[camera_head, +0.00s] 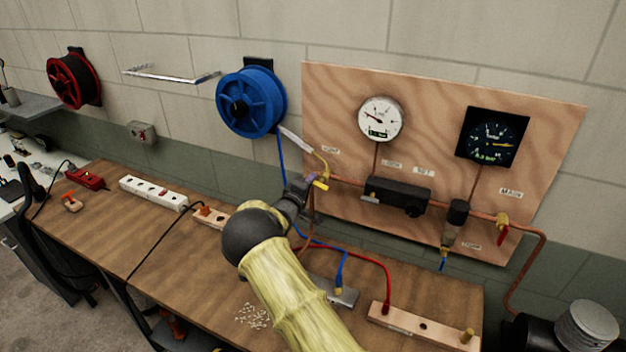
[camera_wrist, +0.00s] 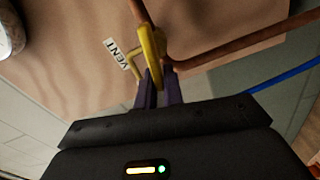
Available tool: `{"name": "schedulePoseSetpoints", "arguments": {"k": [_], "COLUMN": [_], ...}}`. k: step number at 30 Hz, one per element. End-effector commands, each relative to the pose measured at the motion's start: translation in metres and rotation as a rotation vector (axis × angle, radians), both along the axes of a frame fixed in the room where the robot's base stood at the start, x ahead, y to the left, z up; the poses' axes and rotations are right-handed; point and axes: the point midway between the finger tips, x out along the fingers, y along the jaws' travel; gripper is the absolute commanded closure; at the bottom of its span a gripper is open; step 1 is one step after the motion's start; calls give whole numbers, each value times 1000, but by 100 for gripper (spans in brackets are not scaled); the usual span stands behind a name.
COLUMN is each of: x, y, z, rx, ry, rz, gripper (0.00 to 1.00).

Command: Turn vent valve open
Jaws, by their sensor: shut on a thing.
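The vent valve handle (camera_wrist: 150,55) is a yellow lever beside the VENT label (camera_wrist: 123,52) in the wrist view. My gripper (camera_wrist: 160,92) has its two dark purple fingers shut on this lever. In the head view my gripper (camera_head: 312,181) is at the left edge of the wooden panel (camera_head: 440,110), and a yellow part of the valve (camera_head: 321,184) shows at its tips. The fingers and wrist hide much of the valve body, and I cannot tell exactly how far the lever is turned.
The panel bears a white gauge (camera_head: 381,118), a black gauge (camera_head: 492,137), a black regulator (camera_head: 397,195) and copper pipe. A red-handled valve (camera_head: 502,232) is at right. A blue hose reel (camera_head: 250,102) hangs left. Below are a bench (camera_head: 140,232), a power strip (camera_head: 153,193) and a red hose (camera_head: 385,270).

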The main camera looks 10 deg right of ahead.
Motion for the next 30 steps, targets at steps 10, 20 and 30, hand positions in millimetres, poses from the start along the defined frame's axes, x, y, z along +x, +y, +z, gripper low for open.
{"name": "schedulePoseSetpoints", "arguments": {"k": [10, 20, 30], "x": [0, 0, 0], "y": [2, 2, 2], "z": [-7, -9, -9], "rx": [-160, -194, -193], "ry": [110, 134, 134], "rz": [2, 2, 2], "gripper": [100, 100, 71]}}
